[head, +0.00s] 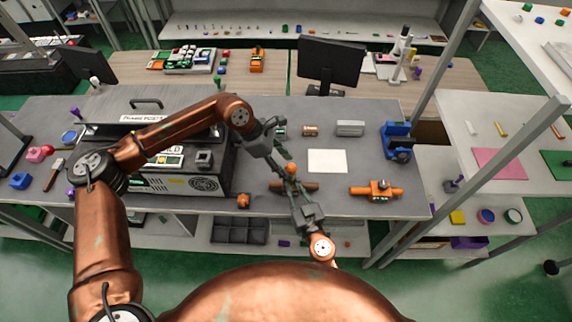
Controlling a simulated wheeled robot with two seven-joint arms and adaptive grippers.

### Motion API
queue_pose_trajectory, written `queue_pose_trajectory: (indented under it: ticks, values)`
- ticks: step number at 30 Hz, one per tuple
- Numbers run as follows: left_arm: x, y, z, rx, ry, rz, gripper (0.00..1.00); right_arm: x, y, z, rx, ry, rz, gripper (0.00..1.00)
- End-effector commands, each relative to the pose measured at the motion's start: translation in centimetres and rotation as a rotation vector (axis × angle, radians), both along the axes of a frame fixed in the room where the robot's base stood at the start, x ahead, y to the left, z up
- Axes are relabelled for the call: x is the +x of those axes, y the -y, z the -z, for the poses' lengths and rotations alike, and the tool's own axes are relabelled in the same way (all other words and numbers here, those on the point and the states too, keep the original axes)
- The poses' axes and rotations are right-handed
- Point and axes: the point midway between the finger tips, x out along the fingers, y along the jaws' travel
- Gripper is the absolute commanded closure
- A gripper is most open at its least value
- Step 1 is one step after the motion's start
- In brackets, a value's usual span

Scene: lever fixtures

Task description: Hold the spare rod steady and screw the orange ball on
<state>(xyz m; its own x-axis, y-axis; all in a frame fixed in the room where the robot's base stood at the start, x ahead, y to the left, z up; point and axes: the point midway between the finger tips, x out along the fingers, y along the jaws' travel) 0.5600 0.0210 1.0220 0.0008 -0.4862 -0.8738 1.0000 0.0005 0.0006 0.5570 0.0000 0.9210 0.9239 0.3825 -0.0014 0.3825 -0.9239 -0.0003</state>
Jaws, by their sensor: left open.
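A small orange ball (291,168) shows close to the fingertips of both grippers, above the front part of the grey bench. My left gripper (282,147) comes in from the upper left and is open, its fingers just above and left of the ball. My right gripper (293,186) reaches up from below, its fingertips just under the ball. I cannot tell whether its jaws are shut on a rod. The spare rod is not clearly seen; a brown bar (308,186) lies behind the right gripper, partly hidden by its fingers.
A dark control box (205,183) stands to the left, under my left arm. An orange fitting (376,191) lies to the right, with a blue device (397,141) behind it. A small orange piece (243,200) sits near the front edge. A white sheet (327,161) lies flat.

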Motion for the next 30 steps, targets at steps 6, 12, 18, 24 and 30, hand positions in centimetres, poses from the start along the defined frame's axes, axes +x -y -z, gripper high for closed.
queue_pose_trajectory:
  ticks: [6, 12, 18, 24, 30]
  values:
    - [0.1, -2.0, -3.6, 0.001, 0.003, -0.001, 0.53, 0.0, 0.0, 0.0, 0.0, 0.0, 0.001, 1.0]
    - [0.1, -4.0, -7.1, 0.001, 0.002, -0.001, 0.53, 0.0, 0.0, 0.0, 0.0, 0.0, 0.0, 1.0]
    - [0.1, -5.2, -9.3, 0.001, 0.001, 0.0, 0.53, 0.0, 0.0, 0.0, 0.0, 0.0, 0.0, 1.0]
    - [0.0, -5.5, -9.8, -0.001, 0.0, 0.001, 0.53, 0.0, 0.0, 0.0, 0.0, 0.0, 0.0, 1.0]
    - [0.0, -5.5, -9.8, 0.0, 0.0, 0.0, 0.53, 0.0, 0.0, 0.0, 0.0, 0.0, 0.0, 1.0]
